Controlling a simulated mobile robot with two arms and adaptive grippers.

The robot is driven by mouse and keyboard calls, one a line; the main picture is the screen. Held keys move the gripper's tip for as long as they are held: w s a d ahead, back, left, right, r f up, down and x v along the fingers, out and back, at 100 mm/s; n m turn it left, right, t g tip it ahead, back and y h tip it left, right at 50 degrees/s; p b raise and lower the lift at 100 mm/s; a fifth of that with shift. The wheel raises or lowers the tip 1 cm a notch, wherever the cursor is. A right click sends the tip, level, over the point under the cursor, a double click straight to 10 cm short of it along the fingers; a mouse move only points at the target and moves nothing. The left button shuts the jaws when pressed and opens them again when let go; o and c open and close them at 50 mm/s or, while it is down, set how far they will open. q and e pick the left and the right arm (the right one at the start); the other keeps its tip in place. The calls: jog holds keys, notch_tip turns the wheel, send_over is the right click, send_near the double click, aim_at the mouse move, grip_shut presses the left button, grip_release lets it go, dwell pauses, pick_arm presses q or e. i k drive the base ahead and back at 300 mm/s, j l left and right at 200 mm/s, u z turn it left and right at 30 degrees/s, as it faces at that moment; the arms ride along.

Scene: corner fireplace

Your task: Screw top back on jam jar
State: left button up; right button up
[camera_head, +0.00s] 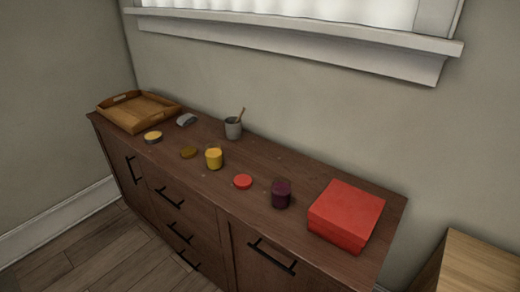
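A jar of dark purple jam (281,195) stands upright on the dark wooden cabinet (258,160), with no lid on it that I can see. A flat red lid (243,181) lies on the cabinet top just left of the dark jar, apart from it. A jar with yellow contents (213,158) stands further left, and a flat brownish-gold lid (189,152) lies beside it. Neither of my grippers shows in the head view.
A red box (346,215) stands right of the dark jar. A wooden tray (138,112) sits at the far left end. A grey cup with a stick in it (233,127), a small grey item (186,119) and a low yellow-topped container (153,137) stand towards the left. A window sill (300,45) is above.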

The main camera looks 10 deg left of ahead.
aim_at(281, 191)
jog(key=i+j+z, duration=0.3)
jog(key=i+j, duration=0.45)
jog(key=i, duration=0.1)
